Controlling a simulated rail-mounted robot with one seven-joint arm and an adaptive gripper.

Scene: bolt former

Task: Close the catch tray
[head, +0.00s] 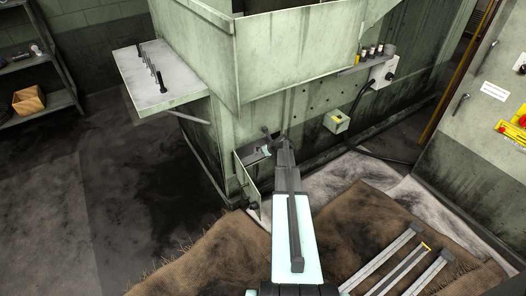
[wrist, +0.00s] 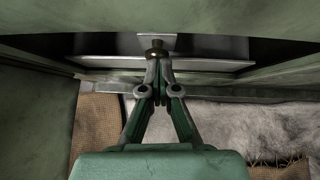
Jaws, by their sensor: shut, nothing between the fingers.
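The catch tray (head: 249,184) shows in the head view as a green panel standing out from the lower side of the green machine, with a grey part behind it. My gripper (head: 284,140) is beside it, low against the machine, and my arm hides part of the area. In the wrist view my gripper (wrist: 158,62) is shut, with its fingertips together and nothing held.
A side table (head: 160,76) with a row of pins juts from the machine at upper left. Brown sacking (head: 350,210) with metal bars lies on the floor at right. A small box (head: 336,121) sits on the machine wall. The floor at left is open.

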